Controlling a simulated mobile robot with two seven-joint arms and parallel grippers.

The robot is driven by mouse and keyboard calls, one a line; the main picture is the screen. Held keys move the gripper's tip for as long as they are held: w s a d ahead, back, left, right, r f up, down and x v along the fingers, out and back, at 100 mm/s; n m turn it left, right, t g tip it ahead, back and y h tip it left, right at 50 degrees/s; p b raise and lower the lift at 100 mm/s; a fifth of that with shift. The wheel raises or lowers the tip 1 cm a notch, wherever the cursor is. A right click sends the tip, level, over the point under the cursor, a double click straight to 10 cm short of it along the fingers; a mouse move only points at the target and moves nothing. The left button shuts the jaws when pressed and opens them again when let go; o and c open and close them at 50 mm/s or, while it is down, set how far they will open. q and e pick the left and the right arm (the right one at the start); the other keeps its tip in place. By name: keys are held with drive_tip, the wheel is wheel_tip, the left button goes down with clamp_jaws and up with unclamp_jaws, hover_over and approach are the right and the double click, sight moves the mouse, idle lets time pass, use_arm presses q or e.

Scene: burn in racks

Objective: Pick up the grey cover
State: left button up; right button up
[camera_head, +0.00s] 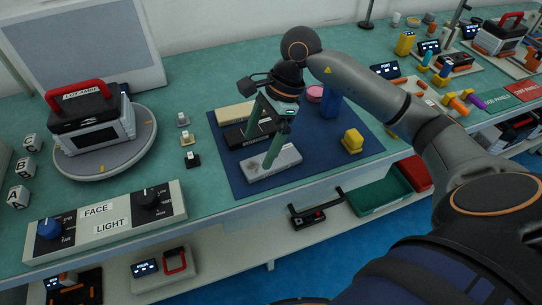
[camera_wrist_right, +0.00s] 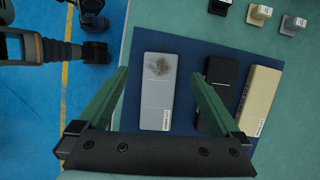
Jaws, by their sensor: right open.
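The grey cover (camera_head: 283,161) is a flat light-grey slab with a dark smudge, lying on the dark blue mat (camera_head: 347,164) at its near edge. In the right wrist view the grey cover (camera_wrist_right: 157,108) lies between my fingers, with a small label at its side. My right gripper (camera_head: 259,150) has green fingers, is open and points down over the cover. Its fingertips (camera_wrist_right: 159,73) are spread wider than the cover, and nothing is held. I cannot tell how high they are above the mat. My left gripper is not in view.
A black cover (camera_wrist_right: 219,88) and a beige cover (camera_wrist_right: 261,95) lie beside the grey one. A yellow block (camera_head: 352,140), a blue block (camera_head: 331,105) and a pink round item (camera_head: 315,93) share the mat. The turntable (camera_head: 100,160) and the FACE LIGHT panel (camera_head: 105,222) stand left.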

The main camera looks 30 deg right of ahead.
sight(250, 168)
drive_tip(key=x, duration=0.6)
drive_tip(key=shift+f, duration=0.25)
drive_tip(key=shift+c, duration=0.2)
drive_tip(key=shift+w+d+r, duration=0.1)
drive_tip(key=c, duration=1.4)
drive_tip(key=shift+c, duration=0.2)
